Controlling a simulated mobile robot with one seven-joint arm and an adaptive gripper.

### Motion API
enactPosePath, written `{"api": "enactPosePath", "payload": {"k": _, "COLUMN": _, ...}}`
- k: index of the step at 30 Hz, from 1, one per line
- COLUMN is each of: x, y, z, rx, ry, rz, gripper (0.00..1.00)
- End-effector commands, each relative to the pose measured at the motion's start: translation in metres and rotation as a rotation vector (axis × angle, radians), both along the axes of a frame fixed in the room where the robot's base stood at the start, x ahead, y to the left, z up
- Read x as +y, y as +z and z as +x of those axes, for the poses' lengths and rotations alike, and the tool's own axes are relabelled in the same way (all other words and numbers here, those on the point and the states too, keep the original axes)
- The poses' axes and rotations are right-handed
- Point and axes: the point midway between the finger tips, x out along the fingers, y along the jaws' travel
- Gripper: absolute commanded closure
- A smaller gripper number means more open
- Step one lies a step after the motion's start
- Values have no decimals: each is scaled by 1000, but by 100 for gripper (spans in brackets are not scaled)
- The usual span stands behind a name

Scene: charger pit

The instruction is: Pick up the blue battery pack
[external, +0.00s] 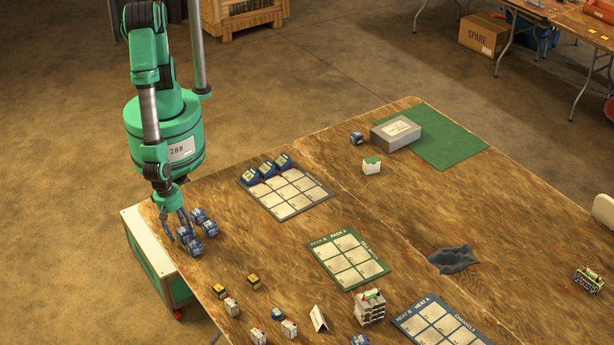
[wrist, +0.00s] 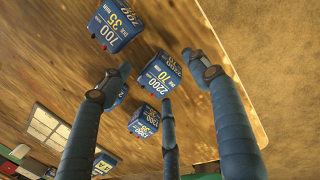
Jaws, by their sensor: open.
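Several blue battery packs with white printed labels sit in a cluster near the table's left corner in the external view; one blue pack (external: 195,247) is at its front. My gripper (external: 180,222), with slim blue fingers, points down at this cluster. In the wrist view, my gripper (wrist: 160,76) is open and empty, its fingers spread around a blue pack labelled 2200 (wrist: 158,75). I cannot tell whether any finger touches it. Another blue pack labelled 700 (wrist: 113,26) is at the upper left, and a further blue pack (wrist: 145,122) lies below the middle one.
A grey grid mat (external: 302,207) with several blue packs along its back edge lies right of the cluster. A green-bordered mat (external: 348,258) is farther right. Small yellow-black and white packs stand along the front edge. The wooden table's edge (wrist: 222,65) is close beside my fingers.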

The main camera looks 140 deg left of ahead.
Motion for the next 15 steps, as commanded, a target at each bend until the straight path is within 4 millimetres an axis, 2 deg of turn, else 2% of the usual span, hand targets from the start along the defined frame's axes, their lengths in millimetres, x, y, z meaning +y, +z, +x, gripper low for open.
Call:
{"api": "enactPosePath", "payload": {"k": 4, "x": 1, "y": -14, "z": 1, "rx": 0, "ry": 0, "rz": -1, "gripper": 39}}
{"api": "enactPosePath", "payload": {"k": 15, "x": 2, "y": -15, "z": 1, "rx": 0, "ry": -1, "rz": -1, "gripper": 39}}
